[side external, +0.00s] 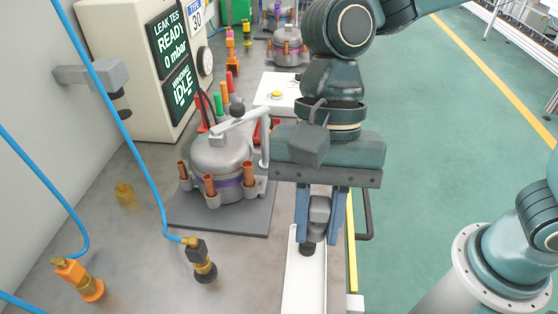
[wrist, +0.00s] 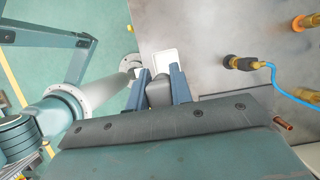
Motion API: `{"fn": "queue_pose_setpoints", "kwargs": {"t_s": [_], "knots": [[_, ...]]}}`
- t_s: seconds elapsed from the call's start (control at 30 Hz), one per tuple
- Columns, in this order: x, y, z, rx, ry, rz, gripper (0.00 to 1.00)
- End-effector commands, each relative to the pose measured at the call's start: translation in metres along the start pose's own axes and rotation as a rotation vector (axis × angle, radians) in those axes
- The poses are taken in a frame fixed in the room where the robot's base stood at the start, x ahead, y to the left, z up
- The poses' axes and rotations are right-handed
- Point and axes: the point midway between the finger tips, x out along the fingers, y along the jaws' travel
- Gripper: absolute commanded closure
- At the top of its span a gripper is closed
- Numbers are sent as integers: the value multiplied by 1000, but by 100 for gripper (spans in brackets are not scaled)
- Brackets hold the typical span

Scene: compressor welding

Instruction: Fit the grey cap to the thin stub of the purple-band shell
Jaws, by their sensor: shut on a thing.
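The purple-band shell (side external: 222,165) stands upright on a dark mat on the bench, left of my gripper in the side view, with several copper stubs around it. I cannot tell for sure which stub is the thin one. My gripper (side external: 319,222) is shut on the grey cap (side external: 319,209), which sits between its blue fingers above a white channel-shaped tray (side external: 292,270). A dark end shows below the cap. In the wrist view the grey cap (wrist: 159,92) is between the fingers, and the tray is partly hidden behind them.
A black-and-brass coupler (side external: 200,260) and an orange one (side external: 80,278), both on blue hoses, stand on the bench at the left. A grey toggle clamp (side external: 250,122) reaches over the shell. A leak-test machine (side external: 140,65) stands behind. Bare bench lies between shell and tray.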

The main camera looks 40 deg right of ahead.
Motion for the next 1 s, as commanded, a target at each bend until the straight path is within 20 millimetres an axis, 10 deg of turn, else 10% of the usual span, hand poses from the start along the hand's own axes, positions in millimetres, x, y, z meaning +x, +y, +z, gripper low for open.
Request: {"fn": "queue_pose_setpoints", "kwargs": {"t_s": [0.23,0.27,0.37,0.73,1.0], "knots": [[0,0,0,0,0,0,99],[0,0,0,0,0,0,80],[0,0,0,0,0,0,100],[-3,-13,-4,33,5,-13,100],[-13,-60,-24,168,22,-64,100]]}}
